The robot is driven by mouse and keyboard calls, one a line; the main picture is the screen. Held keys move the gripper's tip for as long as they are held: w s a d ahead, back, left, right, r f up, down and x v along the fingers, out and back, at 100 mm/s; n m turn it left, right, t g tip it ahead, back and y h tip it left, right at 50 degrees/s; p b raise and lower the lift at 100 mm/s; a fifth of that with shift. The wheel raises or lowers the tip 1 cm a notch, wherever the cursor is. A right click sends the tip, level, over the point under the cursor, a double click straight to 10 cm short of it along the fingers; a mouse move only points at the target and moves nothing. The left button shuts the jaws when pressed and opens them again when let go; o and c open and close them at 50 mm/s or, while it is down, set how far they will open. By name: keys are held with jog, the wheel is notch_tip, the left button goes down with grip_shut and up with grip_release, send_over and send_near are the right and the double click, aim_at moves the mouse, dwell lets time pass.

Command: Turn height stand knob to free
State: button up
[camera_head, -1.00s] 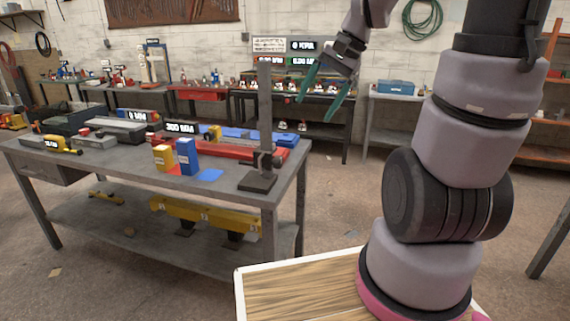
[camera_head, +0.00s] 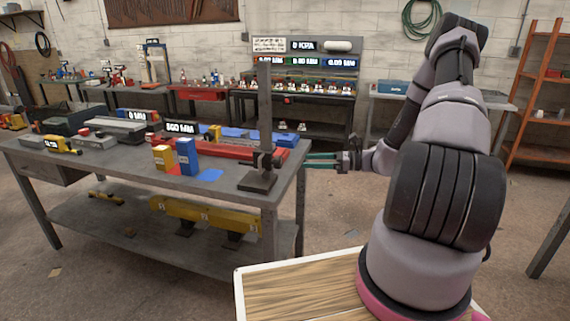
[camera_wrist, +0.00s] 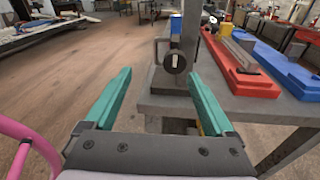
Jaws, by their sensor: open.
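The height stand (camera_head: 265,105) is a dark upright post on a square base (camera_head: 257,181) at the right end of the bench. Its knob (camera_head: 276,161) sits low on the post, facing my gripper. In the wrist view the knob (camera_wrist: 175,62) is a dark disc with a light centre, ahead of the fingers and a little right of the middle of the gap. My gripper (camera_head: 308,161) is open, with teal fingers level and pointing left at the knob, apart from it. Both fingers also show in the wrist view (camera_wrist: 160,76), with nothing between them. The knob's exact turn is too small to tell.
The bench (camera_head: 226,185) holds a red bar (camera_head: 225,150), a blue block (camera_head: 187,156) and a yellow block (camera_head: 162,157) left of the stand. A yellow beam (camera_head: 205,218) lies on the lower shelf. The floor right of the bench is clear.

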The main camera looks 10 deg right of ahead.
aim_at(281, 162)
jog(key=w+a+f+m, duration=0.1)
jog(key=w+a, duration=0.1)
jog(key=w+a+f+t, duration=0.1)
jog(key=w+a, duration=0.1)
jog(key=a, duration=0.1)
jog(key=w+a+f+m+t, duration=0.1)
jog(key=w+a, duration=0.1)
jog(key=a, duration=0.1)
jog(key=shift+w+m, duration=0.2)
jog(key=shift+m, duration=0.1)
jog(key=shift+c, duration=0.3)
jog(key=c, duration=1.3)
